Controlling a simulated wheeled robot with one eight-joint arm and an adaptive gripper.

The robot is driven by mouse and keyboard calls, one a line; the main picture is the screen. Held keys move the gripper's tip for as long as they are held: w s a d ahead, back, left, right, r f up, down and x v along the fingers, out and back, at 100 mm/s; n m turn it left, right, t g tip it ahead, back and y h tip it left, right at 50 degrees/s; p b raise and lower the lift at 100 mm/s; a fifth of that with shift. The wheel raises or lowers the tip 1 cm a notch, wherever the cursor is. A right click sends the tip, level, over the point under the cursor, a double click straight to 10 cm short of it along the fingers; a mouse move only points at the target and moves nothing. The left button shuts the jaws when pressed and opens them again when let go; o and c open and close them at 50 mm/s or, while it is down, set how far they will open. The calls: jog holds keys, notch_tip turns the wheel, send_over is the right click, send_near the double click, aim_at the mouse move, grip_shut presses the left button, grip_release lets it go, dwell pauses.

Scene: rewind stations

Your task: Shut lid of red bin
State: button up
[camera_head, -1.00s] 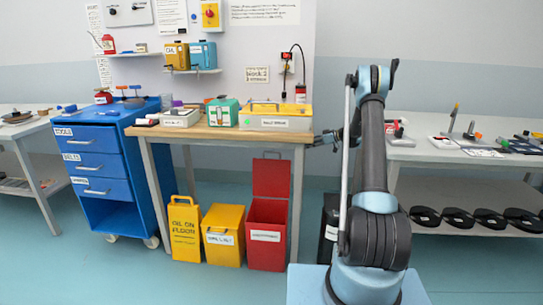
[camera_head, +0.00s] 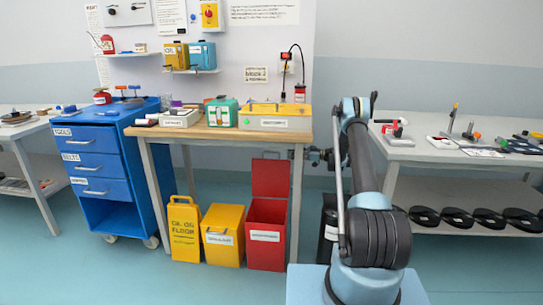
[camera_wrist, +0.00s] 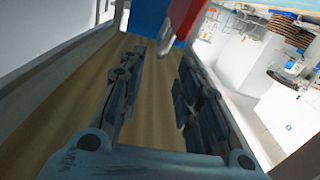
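The red bin (camera_head: 266,247) stands on the floor under the right end of the workbench, with a white label on its front. Its red lid (camera_head: 271,179) stands upright at the back, so the bin is open. My gripper (camera_head: 316,156) is to the right of the lid, beside the bench's right leg, small and partly hidden by my arm. In the wrist view the two dark fingers of my gripper (camera_wrist: 160,68) are apart with nothing between them. A red piece at the top of that view may be the lid; I cannot tell for sure.
A yellow bin (camera_head: 223,238) and a yellow floor sign (camera_head: 184,230) stand left of the red bin. A black bin (camera_head: 329,232) stands right of the bench leg (camera_head: 297,205). The workbench top (camera_head: 210,133) overhangs the bins. A white table (camera_head: 430,150) stands at right.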

jog(key=a, duration=1.2)
jog(key=shift+w+a, duration=0.2)
grip_shut()
